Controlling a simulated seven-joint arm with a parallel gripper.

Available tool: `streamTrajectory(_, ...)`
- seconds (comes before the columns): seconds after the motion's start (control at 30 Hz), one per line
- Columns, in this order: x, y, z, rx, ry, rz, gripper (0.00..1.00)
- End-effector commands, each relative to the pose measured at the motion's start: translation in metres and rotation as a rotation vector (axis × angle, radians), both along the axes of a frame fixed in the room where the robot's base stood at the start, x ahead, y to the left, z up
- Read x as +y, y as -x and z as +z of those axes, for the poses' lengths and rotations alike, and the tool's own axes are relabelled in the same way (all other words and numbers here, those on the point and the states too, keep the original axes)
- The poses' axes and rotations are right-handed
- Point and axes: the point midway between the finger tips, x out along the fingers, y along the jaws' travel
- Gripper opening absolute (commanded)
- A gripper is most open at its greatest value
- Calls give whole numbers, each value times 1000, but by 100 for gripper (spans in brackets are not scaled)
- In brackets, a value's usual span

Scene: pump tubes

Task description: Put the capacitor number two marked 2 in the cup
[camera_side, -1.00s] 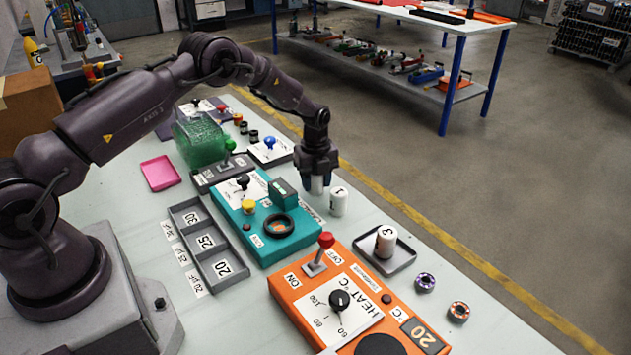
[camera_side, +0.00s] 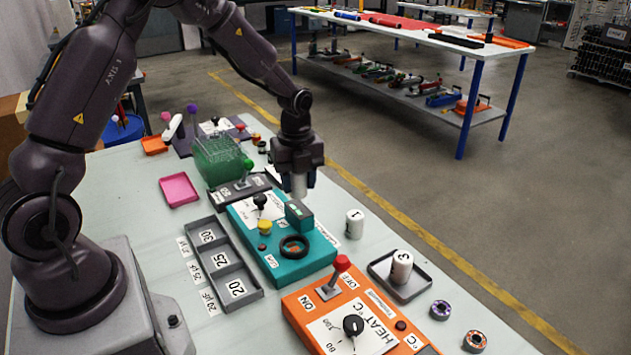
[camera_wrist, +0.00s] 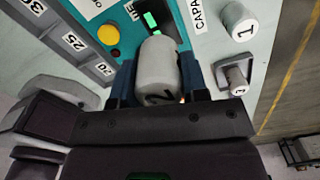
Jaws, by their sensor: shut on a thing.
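My gripper (camera_side: 298,186) is shut on a pale grey cylinder, the capacitor marked 2 (camera_wrist: 157,66). In the wrist view the 2 shows on its near end, between my two fingers (camera_wrist: 158,80). The side view shows it upright and raised, just behind the raised block of the teal box (camera_side: 284,264). A black ring (camera_side: 294,247) with an opening sits on top of that box; I cannot tell whether this is the cup. Capacitor 1 (camera_side: 354,224) stands to the right of the box. Capacitor 3 (camera_side: 401,266) stands in a grey tray (camera_side: 374,268).
An orange heat box (camera_side: 340,320) with a red-knobbed lever is in front. A grey tray with several compartments (camera_side: 246,287) lies left of the teal box. A green see-through box (camera_side: 218,160) and a pink tray (camera_side: 179,190) are behind. Two small rings (camera_side: 441,309) lie at right.

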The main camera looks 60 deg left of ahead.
Motion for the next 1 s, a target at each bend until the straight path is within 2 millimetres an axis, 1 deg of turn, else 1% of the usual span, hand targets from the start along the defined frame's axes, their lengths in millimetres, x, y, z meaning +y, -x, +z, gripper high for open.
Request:
streamTrajectory(0.03,-2,7,4,0,-1,0,16)
streamTrajectory(0.1,-4,15,8,-1,0,0,16)
streamTrajectory(0.17,-5,19,10,-1,-1,0,16)
streamTrajectory(0.23,-6,21,17,-2,-1,0,16)
streamTrajectory(0.3,-8,23,30,-6,-2,-6,16)
streamTrajectory(0.37,-14,31,41,-4,-2,-14,16)
streamTrajectory(0.47,-28,53,57,-4,-2,-26,16)
streamTrajectory(0.57,-45,86,66,-2,-4,-33,16)
streamTrajectory(0.6,-51,100,68,-2,-3,-34,16)
streamTrajectory(0.7,-63,132,67,-2,-3,-32,16)
streamTrajectory(0.8,-72,158,62,-1,-2,-25,16)
streamTrajectory(0.9,-76,175,57,-1,-2,-18,16)
streamTrajectory(1.0,-79,183,51,1,0,-11,16)
